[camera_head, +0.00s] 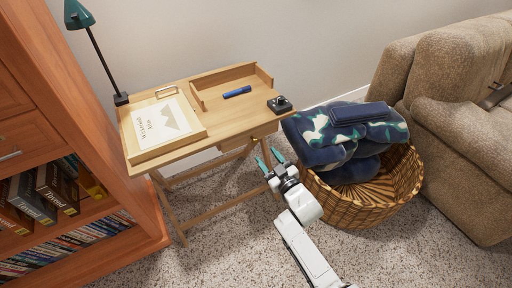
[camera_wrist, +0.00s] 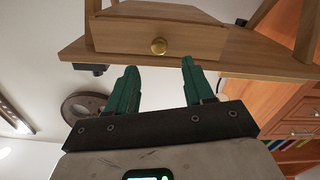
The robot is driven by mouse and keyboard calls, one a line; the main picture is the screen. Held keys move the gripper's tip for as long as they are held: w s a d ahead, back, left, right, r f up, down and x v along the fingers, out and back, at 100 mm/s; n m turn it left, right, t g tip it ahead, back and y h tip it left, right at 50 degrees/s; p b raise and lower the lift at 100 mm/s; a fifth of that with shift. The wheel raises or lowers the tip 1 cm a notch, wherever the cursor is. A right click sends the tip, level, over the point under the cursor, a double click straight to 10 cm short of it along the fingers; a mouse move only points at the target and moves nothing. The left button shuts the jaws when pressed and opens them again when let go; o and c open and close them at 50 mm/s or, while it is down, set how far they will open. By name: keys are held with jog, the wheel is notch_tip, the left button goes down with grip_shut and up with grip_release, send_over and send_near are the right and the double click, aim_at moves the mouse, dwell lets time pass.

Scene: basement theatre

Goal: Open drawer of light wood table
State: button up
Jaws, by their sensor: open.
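The light wood table (camera_head: 225,124) stands against the wall in the head view. The drawer looks shut. In the head view the drawer front (camera_head: 238,143) is seen only at a steep angle below the tabletop's front edge. My gripper (camera_head: 268,159) has teal fingers, spread apart and empty, just in front of the table. In the wrist view my gripper (camera_wrist: 157,72) points at the drawer, with the knob between the fingers' lines but apart from them.
On the tabletop are a picture board (camera_head: 166,126), a blue cylinder (camera_head: 237,92), a dark small device (camera_head: 280,104) and a lamp (camera_head: 99,55). A wicker basket (camera_head: 378,202) with blankets stands close right of my gripper. A bookcase (camera_head: 80,110) is left, a sofa (camera_head: 455,130) right.

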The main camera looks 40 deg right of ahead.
aim_at(256, 142)
jog(key=b+x, duration=0.1)
jog(key=x, duration=0.6)
jog(key=shift+w+d+f+b, duration=0.1)
jog(key=shift+w+d+b, duration=0.05)
jog(key=shift+w+b, duration=0.25)
grip_shut()
